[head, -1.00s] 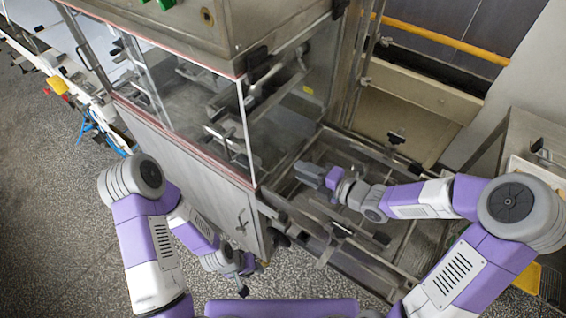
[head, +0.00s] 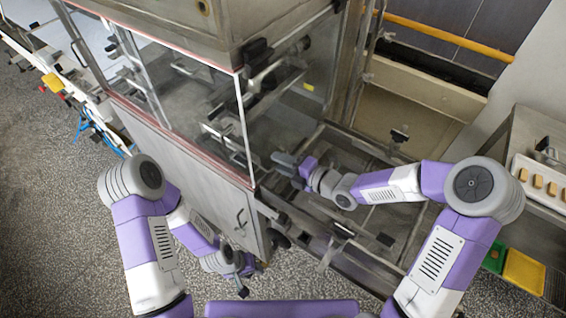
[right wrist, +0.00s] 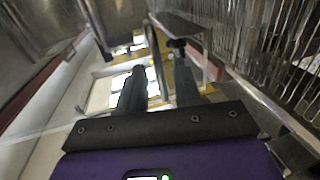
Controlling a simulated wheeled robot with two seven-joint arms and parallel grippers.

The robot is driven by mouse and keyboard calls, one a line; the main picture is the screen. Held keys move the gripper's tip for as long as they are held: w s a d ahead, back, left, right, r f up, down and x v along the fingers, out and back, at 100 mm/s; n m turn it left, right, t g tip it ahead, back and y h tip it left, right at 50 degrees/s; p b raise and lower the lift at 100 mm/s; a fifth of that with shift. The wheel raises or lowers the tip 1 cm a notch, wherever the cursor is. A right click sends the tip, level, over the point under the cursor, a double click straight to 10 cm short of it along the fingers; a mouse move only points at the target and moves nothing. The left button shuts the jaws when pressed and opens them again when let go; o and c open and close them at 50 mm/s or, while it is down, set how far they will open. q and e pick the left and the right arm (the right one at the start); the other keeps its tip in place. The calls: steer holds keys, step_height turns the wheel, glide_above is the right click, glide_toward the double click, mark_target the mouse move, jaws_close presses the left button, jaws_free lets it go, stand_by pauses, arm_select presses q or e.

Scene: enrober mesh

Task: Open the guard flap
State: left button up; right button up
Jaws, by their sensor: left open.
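The machine's clear panels form a see-through enclosure; the guard flap appears to be the clear panel (head: 285,115) on its right-hand end, hanging down, though its edges are hard to make out. My right gripper (head: 283,163) is beside the lower part of this end, over the metal frame. My left gripper (head: 244,284) hangs low in front of the machine's cabinet, away from the flap, open and empty.
A metal conveyor frame (head: 345,235) extends from the machine's end under my right arm. A white tray (head: 513,170) with several small brown pieces is at the right, above a yellow bin (head: 524,272). Speckled floor (head: 60,230) is free at the left.

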jaws_close()
stand_by(1.4)
